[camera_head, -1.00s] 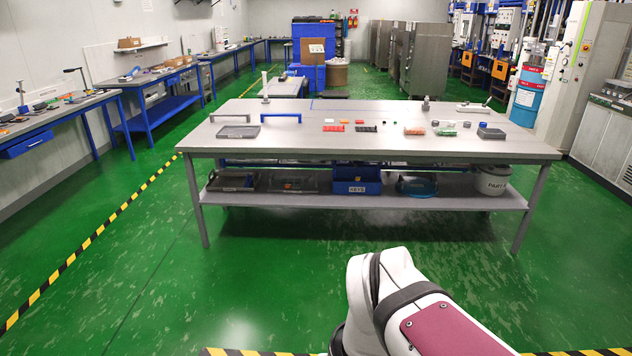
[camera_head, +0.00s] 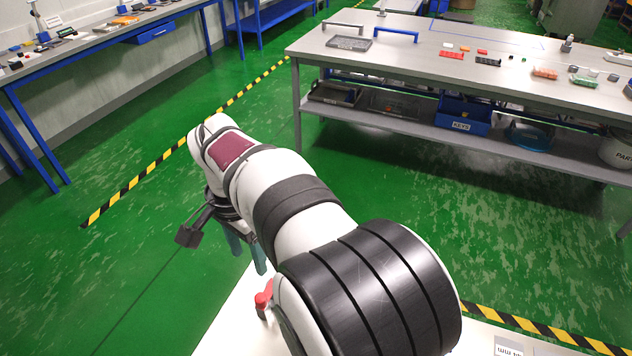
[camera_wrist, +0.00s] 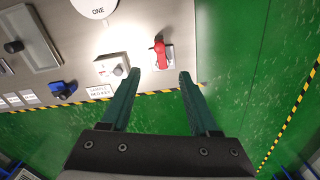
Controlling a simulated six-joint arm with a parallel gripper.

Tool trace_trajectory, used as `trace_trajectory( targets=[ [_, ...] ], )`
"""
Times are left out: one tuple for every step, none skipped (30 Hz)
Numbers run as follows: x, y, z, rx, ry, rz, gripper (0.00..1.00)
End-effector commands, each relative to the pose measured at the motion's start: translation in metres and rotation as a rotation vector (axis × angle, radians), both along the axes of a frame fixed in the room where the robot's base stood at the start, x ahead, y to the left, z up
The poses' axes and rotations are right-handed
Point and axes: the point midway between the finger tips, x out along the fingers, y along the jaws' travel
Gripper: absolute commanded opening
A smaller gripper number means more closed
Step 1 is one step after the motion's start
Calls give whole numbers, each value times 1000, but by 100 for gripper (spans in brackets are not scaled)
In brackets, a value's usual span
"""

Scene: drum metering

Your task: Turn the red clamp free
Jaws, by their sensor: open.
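The red clamp (camera_head: 264,299) stands near the edge of a pale surface in the head view, partly hidden by my arm. In the wrist view the red clamp (camera_wrist: 160,50) sits on a small light plate, its narrow end toward my fingers. My gripper (camera_wrist: 159,74) is open, with its two teal fingers apart and nothing between them. The clamp shows just beyond the fingertips, between their lines. In the head view my gripper (camera_head: 246,254) hangs below the wrist, beyond the clamp and slightly left.
In the wrist view a white box with a grey knob (camera_wrist: 119,71) stands left of the clamp. Green floor is clear to the right.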

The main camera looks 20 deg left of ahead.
Motion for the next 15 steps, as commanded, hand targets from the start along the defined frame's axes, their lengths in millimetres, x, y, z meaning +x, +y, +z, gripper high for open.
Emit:
trace_trajectory(
  targets=[
    [-1, 0, -8, -3, 2, 0, 62],
    [0, -1, -14, -2, 3, -1, 62],
    [-1, -1, -24, -3, 3, -1, 62],
    [-1, -2, -33, -4, 4, -1, 62],
    [0, -2, -42, -4, 3, -1, 62],
    [-1, -2, -55, -5, 4, -1, 62],
    [-1, -2, -64, -4, 4, -2, 62],
    [-1, -2, -73, -5, 4, -2, 62],
    [0, -2, -85, -3, 3, -1, 62],
    [0, -2, -94, -3, 4, -2, 62],
    [0, -3, -103, -4, 3, -2, 62],
    [0, -2, -113, -3, 3, -1, 62],
    [0, -2, -119, -2, 3, -2, 62],
    [0, -2, -125, -2, 3, -3, 62],
    [0, -2, -132, -2, 1, -2, 62]
  ],
)
